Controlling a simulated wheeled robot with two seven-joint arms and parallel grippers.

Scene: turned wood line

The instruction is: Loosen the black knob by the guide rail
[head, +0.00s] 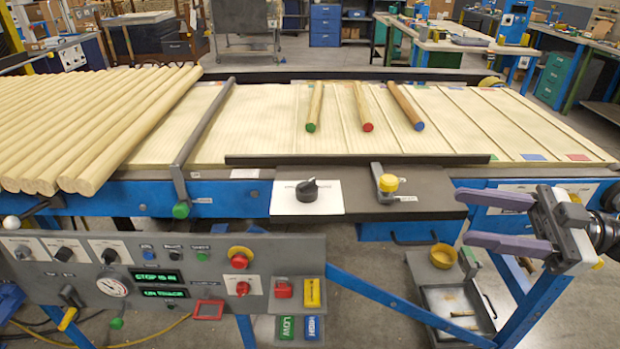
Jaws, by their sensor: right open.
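The black knob (307,190) sits on a white plate (293,206) at the front edge of the wooden bed. It is just in front of the long dark guide rail (350,159). My right gripper (464,218) comes in from the right with its two purple fingers apart and nothing between them. Its fingertips point left, well to the right of the black knob and lower in the picture. My left gripper does not show.
A yellow knob (388,183) on a dark bracket stands between the black knob and my right gripper. A control panel (130,265) with several knobs is at lower left. Dowels (130,125) fill the left; three colour-tipped rods (361,105) lie behind the rail.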

